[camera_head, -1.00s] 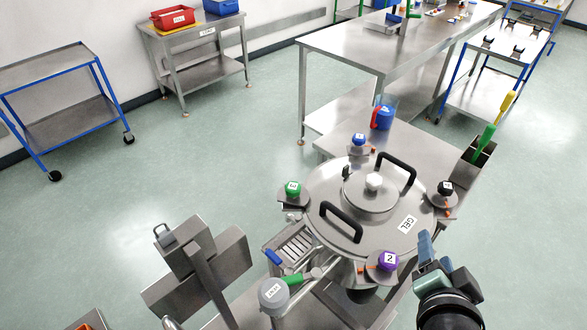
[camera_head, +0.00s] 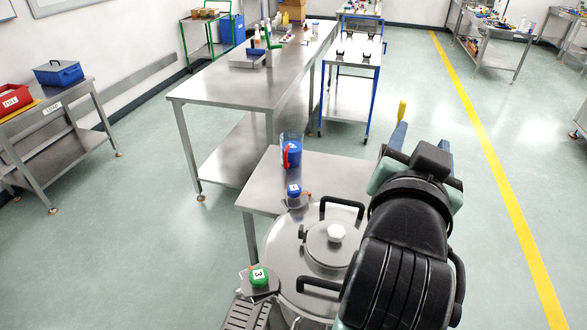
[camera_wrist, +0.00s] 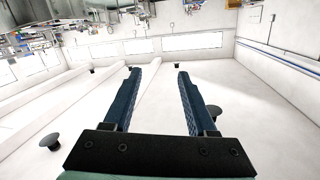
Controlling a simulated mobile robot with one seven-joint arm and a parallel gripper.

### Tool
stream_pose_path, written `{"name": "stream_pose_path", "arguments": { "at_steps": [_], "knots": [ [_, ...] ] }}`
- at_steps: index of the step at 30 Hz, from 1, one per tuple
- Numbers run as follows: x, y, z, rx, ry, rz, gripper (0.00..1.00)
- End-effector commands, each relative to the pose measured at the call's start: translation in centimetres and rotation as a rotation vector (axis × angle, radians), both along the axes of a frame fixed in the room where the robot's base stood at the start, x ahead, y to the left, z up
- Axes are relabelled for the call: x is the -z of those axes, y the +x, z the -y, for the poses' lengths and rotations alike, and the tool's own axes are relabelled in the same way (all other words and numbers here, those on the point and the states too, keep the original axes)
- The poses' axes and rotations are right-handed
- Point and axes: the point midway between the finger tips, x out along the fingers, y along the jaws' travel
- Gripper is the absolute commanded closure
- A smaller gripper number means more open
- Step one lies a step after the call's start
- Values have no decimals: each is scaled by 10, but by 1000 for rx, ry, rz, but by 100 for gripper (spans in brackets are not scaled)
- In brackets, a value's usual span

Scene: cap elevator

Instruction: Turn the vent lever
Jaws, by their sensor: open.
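My gripper (camera_head: 420,145) is raised at the right of the steel vessel in the head view, its blue fingers pointing away. In the wrist view my gripper (camera_wrist: 158,74) is open, with nothing between its two fingers. My arm hides the vessel's right side. I cannot make out a vent lever in either current view.
A long steel bench (camera_head: 240,85) and a blue-framed cart (camera_head: 350,75) stand farther back. Open floor lies to the right, crossed by a yellow line (camera_head: 490,160).

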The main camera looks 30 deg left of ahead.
Motion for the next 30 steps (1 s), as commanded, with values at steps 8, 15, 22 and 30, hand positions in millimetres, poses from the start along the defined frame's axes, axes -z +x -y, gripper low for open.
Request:
{"name": "stream_pose_path", "arguments": {
  "at_steps": [8, 15, 22, 30],
  "knots": [
    [238, -82, -51, -6, 4, -973, 43],
    [313, -179, -45, 93, -72, -1424, 43],
    [338, -192, -43, 111, -85, -1478, 43],
    [387, -193, -42, 110, -86, -1480, 43]
  ]
}}
